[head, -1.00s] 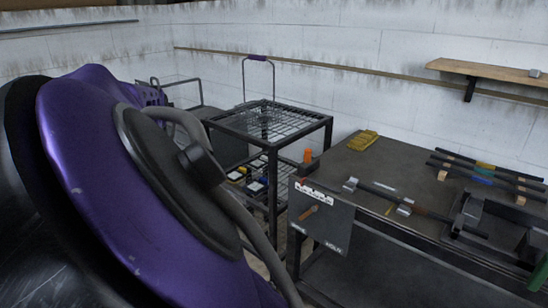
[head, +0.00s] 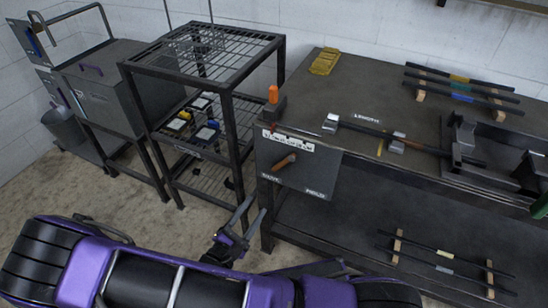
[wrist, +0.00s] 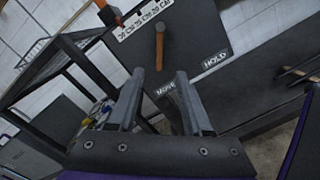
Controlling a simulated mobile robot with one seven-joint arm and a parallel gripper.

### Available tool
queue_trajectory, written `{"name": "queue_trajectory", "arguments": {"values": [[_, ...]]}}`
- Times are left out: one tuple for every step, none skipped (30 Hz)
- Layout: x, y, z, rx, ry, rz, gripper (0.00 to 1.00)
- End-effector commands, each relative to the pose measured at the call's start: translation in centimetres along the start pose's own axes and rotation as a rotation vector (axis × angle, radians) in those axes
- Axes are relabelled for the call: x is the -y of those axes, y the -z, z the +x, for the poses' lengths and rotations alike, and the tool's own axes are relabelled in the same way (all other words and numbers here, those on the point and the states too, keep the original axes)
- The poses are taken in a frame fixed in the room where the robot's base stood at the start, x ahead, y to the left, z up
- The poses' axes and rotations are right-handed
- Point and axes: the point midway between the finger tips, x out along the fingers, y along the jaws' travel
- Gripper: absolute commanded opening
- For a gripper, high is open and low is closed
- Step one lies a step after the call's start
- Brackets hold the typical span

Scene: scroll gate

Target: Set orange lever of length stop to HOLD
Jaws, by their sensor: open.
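The orange-brown lever (head: 286,161) is on the dark panel (head: 316,173) at the bench's front left corner. Its free end points down and left, toward the MOVE label (head: 269,172); the HOLD label (head: 315,193) is at the panel's lower right. In the wrist view the lever (wrist: 159,48) hangs toward the MOVE label (wrist: 165,88), with the HOLD label (wrist: 215,60) to the right. My gripper (head: 256,207) is open and empty, below and left of the panel. In the wrist view its fingertips (wrist: 159,74) appear either side of the lever's lower end, apparently short of it.
A white scale strip (head: 287,140) runs above the lever. An upright orange handle (head: 273,94) stands on a dark block at the bench corner. A black wire-shelf rack (head: 205,48) stands close on the left. Bars lie on the bench (head: 350,85) and lower shelf.

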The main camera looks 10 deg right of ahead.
Motion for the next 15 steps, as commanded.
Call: {"name": "queue_trajectory", "arguments": {"values": [[0.7, 0.5, -0.2, -0.026, -0.015, -0.033, 0.5], [0.8, 0.7, -0.2, -0.039, -0.023, -0.045, 0.5], [1.0, 0.9, -0.2, -0.05, -0.029, -0.056, 0.5], [1.1, 1.1, -0.2, -0.056, -0.033, -0.062, 0.5], [1.1, 1.1, -0.1, -0.059, -0.035, -0.065, 0.5], [1.2, 1.2, 0.1, -0.06, -0.035, -0.066, 0.5], [1.1, 1.2, 0.4, -0.06, -0.035, -0.066, 0.5], [1.1, 1.2, 0.8, -0.06, -0.035, -0.065, 0.5], [1.1, 1.3, 1.4, -0.059, -0.035, -0.064, 0.5], [1.1, 1.3, 1.9, -0.057, -0.034, -0.063, 0.5], [1.1, 1.3, 2.5, -0.057, -0.034, -0.063, 0.5], [1.1, 1.4, 3.2, -0.057, -0.033, -0.063, 0.5], [1.0, 1.4, 3.9, -0.057, -0.033, -0.063, 0.5], [1.0, 1.4, 4.6, -0.056, -0.033, -0.062, 0.5], [1.0, 1.5, 5.4, -0.056, -0.034, -0.063, 0.5]]}}
